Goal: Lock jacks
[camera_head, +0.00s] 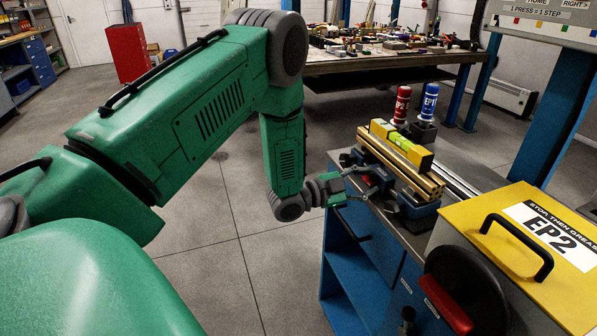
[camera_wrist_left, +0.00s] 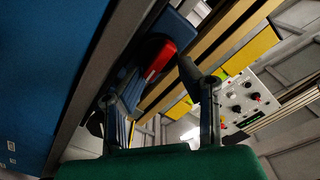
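A brass-coloured rail (camera_head: 402,168) lies on blue jacks on the workbench, the nearer jack (camera_head: 414,207) at its front end. A red lever (camera_head: 368,181) shows at the side of the farther jack. In the left wrist view the red lever (camera_wrist_left: 160,59) lies beyond the fingers, beside the rail (camera_wrist_left: 215,42). My left gripper (camera_head: 352,183) is open and empty, its fingers spread toward the jacks from the left. It also shows in the left wrist view (camera_wrist_left: 165,88), apart from the lever. The jacks are partly hidden by the rail. My right gripper is out of view.
A yellow level (camera_head: 400,143) rests on the rail, with a red can (camera_head: 402,105) and a blue can (camera_head: 428,103) behind. A yellow EP2 box (camera_head: 530,245) with a black handle stands at right. The bench (camera_head: 465,170) edge is close below my gripper. Open floor lies left.

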